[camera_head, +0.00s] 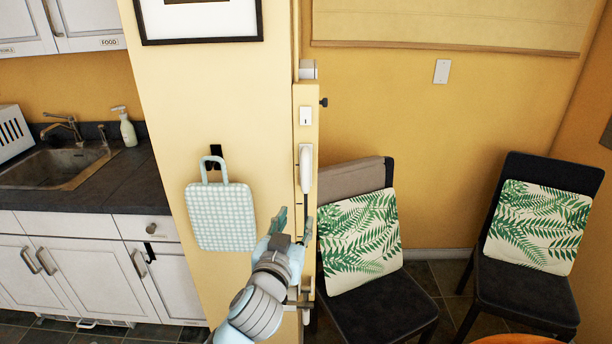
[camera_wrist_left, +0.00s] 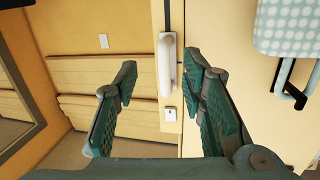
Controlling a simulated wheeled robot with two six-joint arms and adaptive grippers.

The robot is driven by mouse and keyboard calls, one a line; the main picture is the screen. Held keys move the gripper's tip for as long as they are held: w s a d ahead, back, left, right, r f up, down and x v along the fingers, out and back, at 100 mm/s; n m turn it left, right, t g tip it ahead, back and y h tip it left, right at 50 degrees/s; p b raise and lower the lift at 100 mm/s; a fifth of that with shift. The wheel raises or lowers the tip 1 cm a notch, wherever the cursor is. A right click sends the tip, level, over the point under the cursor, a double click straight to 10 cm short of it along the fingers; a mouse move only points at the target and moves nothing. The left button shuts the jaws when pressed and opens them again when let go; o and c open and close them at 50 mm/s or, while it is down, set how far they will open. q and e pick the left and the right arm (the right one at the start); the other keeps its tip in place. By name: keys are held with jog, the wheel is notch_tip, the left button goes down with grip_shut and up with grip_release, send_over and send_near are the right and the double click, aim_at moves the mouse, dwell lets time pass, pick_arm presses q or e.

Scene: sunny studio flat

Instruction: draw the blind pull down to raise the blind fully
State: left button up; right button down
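The blind pull (camera_head: 306,168) is a white upright handle on a narrow cream strip at the wall's end, with a dark slot line below it. It also shows in the left wrist view (camera_wrist_left: 167,68), between my fingers in the picture and touching neither. My left gripper (camera_head: 295,222) is open and empty, a little below the pull in the head view. In the wrist view its two fingers (camera_wrist_left: 160,64) stand wide apart; the depth to the pull is unclear. A cream blind (camera_head: 445,34) hangs at the top right, its upper part out of frame. My right gripper is not in view.
A checked board (camera_head: 221,217) hangs on a hook left of my gripper. A chair with a leaf cushion (camera_head: 360,240) stands close on the right, another chair (camera_head: 525,255) farther right. A white switch (camera_head: 306,116) sits above the pull. The sink counter (camera_head: 115,170) is at left.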

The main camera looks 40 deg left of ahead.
aim_at(304, 178)
pick_arm(q)
notch_tip(304, 178, up, 4)
jog(key=s, duration=0.1)
jog(key=shift+n+t, duration=0.4)
jog(key=shift+t, duration=0.1)
jog(key=x, duration=0.4)
jog(key=b+x, duration=0.1)
jog(key=x, duration=0.8)
jog(key=shift+w+a+r, duration=0.25)
jog(key=shift+a, duration=0.05)
grip_shut()
